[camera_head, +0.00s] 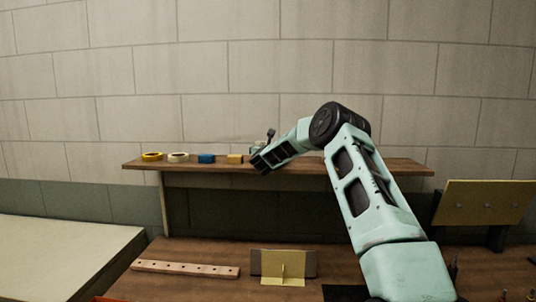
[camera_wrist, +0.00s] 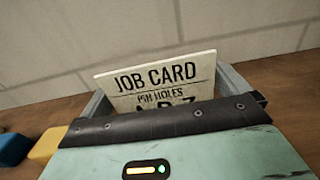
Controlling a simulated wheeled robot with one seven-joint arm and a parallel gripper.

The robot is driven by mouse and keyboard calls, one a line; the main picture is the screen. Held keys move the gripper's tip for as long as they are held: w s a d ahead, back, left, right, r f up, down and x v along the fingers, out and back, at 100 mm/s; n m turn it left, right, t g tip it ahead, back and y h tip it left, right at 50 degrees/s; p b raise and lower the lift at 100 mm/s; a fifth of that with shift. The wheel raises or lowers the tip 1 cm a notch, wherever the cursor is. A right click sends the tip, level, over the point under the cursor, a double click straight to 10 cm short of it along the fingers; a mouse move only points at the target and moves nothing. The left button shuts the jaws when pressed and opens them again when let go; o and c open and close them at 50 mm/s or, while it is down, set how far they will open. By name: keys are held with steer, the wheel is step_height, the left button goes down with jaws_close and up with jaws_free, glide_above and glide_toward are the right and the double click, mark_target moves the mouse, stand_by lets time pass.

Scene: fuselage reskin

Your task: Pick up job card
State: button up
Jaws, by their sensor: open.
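The job card (camera_wrist: 158,82) is a pale card with dark printed lettering. In the wrist view it stands tilted, with its lower part hidden behind the dark front bar of my gripper. Grey-green side pieces (camera_wrist: 232,80) flank the card; I cannot tell whether they belong to a holder or to my fingers. In the head view my gripper (camera_head: 261,161) is at the shelf, right of the small yellow block, and I cannot make out the card there. My gripper is open, and the card is just ahead of it. Its fingertips are not clearly visible.
The wooden shelf (camera_head: 385,167) also carries a yellow roll (camera_head: 152,156), a pale roll (camera_head: 178,157), a blue block (camera_head: 206,158) and a yellow block (camera_head: 235,158). A block wall is close behind. Below, a bench holds a drilled strip (camera_head: 185,268) and a bracket (camera_head: 283,268).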

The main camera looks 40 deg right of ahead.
steer(key=c, duration=0.7)
steer(key=shift+r, duration=0.1)
